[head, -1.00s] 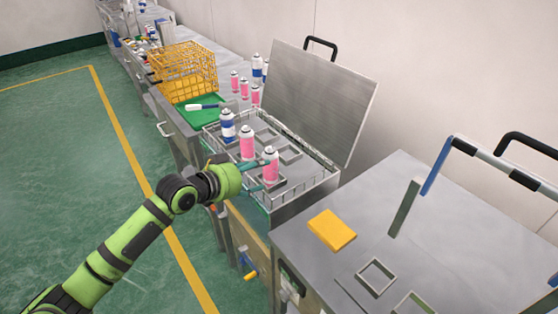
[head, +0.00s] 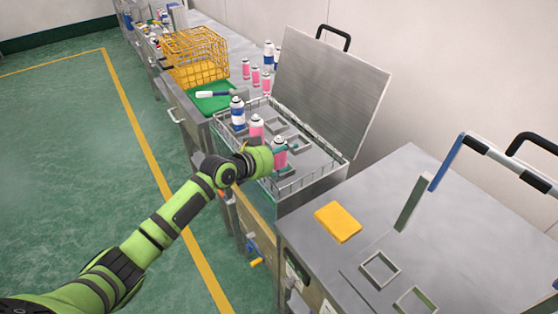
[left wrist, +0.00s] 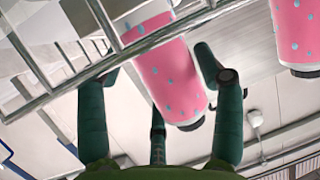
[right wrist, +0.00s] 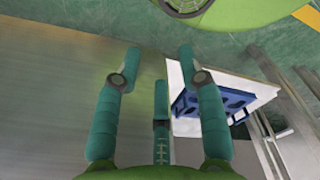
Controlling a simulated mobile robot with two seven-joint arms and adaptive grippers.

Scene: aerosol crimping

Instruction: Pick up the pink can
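In the left wrist view this pink can (left wrist: 170,75) lies between my spread left fingers, with a gap to the right finger; contact on the left is unclear. A tray rail crosses in front of it. A second pink can (head: 256,127) stands behind it; a can also shows at the right edge of the left wrist view (left wrist: 297,35). My right gripper (right wrist: 160,70) is open and empty.
A blue-and-white can (head: 237,115) stands farther back in the tray. The tall open lid (head: 335,95) rises behind the tray. A yellow block (head: 338,222) lies on the right-hand table (head: 405,180). A yellow wire basket (head: 195,58) stands farther back.

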